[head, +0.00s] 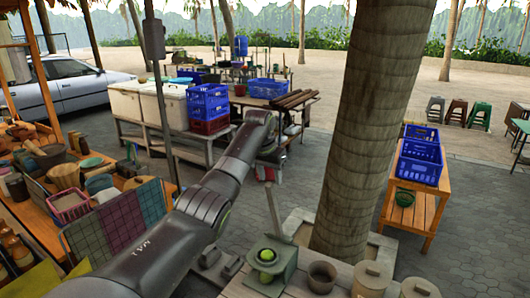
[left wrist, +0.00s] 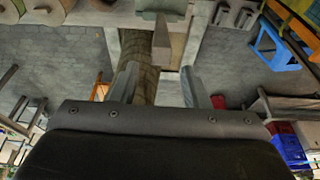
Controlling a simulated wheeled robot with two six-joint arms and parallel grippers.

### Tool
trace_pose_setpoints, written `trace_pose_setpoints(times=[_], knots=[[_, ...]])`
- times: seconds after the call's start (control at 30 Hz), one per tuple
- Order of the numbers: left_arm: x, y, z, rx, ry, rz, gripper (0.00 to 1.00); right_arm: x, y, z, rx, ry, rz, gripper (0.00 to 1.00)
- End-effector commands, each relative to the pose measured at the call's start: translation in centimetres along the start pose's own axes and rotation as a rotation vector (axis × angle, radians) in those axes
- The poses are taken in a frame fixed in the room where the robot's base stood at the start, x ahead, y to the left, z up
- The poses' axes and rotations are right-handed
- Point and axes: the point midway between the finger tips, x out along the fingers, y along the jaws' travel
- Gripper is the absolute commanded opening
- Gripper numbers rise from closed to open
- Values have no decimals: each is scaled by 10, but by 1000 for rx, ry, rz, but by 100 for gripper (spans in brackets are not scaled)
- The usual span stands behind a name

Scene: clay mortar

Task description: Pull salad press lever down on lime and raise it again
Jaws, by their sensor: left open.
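The salad press (head: 284,262) stands on the near worktable in the head view. A green lime (head: 267,255) sits in its green holder at the front. The press lever (head: 274,208) stands up as a thin post behind the lime. My left gripper (head: 270,160) is near the lever's upper end, above and behind the press. In the left wrist view, its two fingers (left wrist: 158,72) are open and apart. The lever's blunt end (left wrist: 161,40) shows ahead, roughly between them. I cannot tell whether it touches either finger. My right gripper is not in view.
A clay mortar (head: 322,276) and lidded pots (head: 372,276) stand right of the press. A thick tree trunk (head: 365,120) rises just behind the worktable. A wooden shelf with blue crates (head: 420,160) is at right. A crowded stall table (head: 65,190) is at left.

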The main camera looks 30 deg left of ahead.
Motion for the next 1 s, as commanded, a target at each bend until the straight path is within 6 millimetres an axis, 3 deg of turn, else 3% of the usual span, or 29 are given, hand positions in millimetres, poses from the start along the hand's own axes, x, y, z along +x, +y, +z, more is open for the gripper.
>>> trace_pose_setpoints(times=[0.03,0.2,0.43,0.63,1.0], knots=[[-12,-1,-1,1,10,-2,42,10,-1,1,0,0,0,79],[-53,0,-1,1,9,-3,42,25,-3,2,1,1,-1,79],[-93,0,-2,1,6,-1,42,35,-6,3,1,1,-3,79],[-105,0,-2,1,4,-1,42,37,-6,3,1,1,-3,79],[-106,0,-2,1,3,-1,42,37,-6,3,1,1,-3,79]])
